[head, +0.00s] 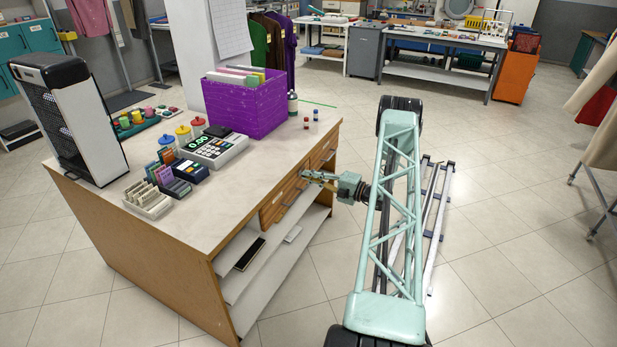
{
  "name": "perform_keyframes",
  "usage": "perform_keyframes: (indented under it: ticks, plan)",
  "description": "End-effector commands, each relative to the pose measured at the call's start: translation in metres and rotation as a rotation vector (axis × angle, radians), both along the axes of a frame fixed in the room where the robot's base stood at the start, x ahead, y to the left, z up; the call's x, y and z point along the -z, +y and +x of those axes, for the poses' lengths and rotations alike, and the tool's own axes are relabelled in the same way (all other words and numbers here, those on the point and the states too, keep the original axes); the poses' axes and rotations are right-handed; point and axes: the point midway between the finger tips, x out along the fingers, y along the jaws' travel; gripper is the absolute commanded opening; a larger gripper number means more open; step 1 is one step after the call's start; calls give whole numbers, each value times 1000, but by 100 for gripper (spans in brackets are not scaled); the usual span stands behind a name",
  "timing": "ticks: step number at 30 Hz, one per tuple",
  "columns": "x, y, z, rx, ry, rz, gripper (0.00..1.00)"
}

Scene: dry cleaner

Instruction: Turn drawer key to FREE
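A wooden counter (150,236) with a pale top stands left of my arm. Its right side has wooden drawers (272,208) below the top, with bar handles. My gripper (305,175) is at the upper part of this drawer front, pointing left toward it. A small yellowish part shows at the fingers, too small to identify. I cannot make out the drawer key, its FREE mark, or whether the fingers touch anything. The finger opening is too small to judge.
Open shelves (262,262) lie below the drawers.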

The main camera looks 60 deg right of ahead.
Motion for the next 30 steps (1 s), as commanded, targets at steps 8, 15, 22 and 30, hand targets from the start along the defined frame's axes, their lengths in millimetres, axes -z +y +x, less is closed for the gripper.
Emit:
perform_keyframes:
  ticks: [8, 15, 22, 30]
  plan:
    - [0, 0, 0, 0, 0, 0, 18]
    - [0, 0, 0, 0, 0, 0, 18]
    - [0, -1, -7, 1, 0, 0, 18]
    - [0, -5, -34, 2, 0, 1, 18]
